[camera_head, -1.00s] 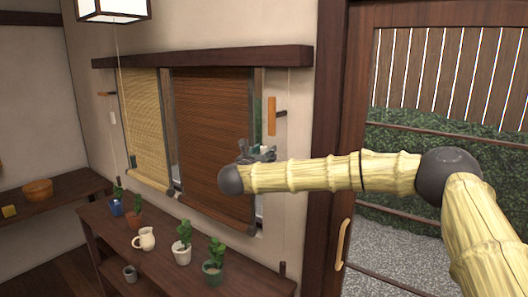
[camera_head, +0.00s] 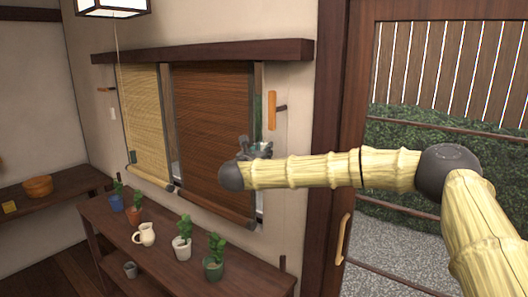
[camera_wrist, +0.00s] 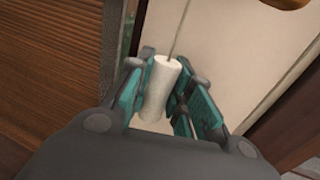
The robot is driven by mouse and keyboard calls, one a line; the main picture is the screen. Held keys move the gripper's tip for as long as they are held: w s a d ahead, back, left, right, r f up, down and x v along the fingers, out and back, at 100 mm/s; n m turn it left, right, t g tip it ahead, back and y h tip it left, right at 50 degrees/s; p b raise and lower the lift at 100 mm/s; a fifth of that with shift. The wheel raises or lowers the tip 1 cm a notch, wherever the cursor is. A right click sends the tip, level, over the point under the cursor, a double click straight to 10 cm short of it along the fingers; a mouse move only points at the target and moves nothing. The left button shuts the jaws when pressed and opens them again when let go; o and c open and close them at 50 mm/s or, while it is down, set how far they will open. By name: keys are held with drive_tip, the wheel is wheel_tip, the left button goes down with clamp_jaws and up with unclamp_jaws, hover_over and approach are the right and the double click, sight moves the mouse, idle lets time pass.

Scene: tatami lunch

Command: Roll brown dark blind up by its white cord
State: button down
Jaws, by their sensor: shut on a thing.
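The brown dark blind (camera_head: 213,125) hangs down over the right part of the window in the head view, its lower edge well below the top beam. It also shows at the left of the wrist view (camera_wrist: 45,60). My gripper (camera_head: 256,150) is in front of the blind's right edge. In the wrist view, my gripper (camera_wrist: 172,72) is shut on a white cylindrical pull (camera_wrist: 161,88), which sits between the teal finger pads. The thin white cord (camera_wrist: 175,30) runs up from the pull. My gripper hides the pull in the head view.
A light yellow blind (camera_head: 145,120) hangs to the left. An orange wooden piece (camera_head: 272,110) is on the wall just above my gripper. A dark shelf (camera_head: 95,232) with several potted plants and a cream jug (camera_head: 145,235) stands below. A door frame (camera_head: 328,150) is at the right.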

wheel_tip(320, 180, down, 45)
drive_tip(key=b, duration=3.3)
drive_tip(key=shift+s+b, duration=0.1)
drive_tip(key=shift+b, duration=0.25)
drive_tip(key=shift+f, duration=0.1)
drive_tip(key=c, duration=1.3)
unclamp_jaws()
drive_tip(key=shift+o, duration=0.2)
drive_tip(key=v, duration=1.2)
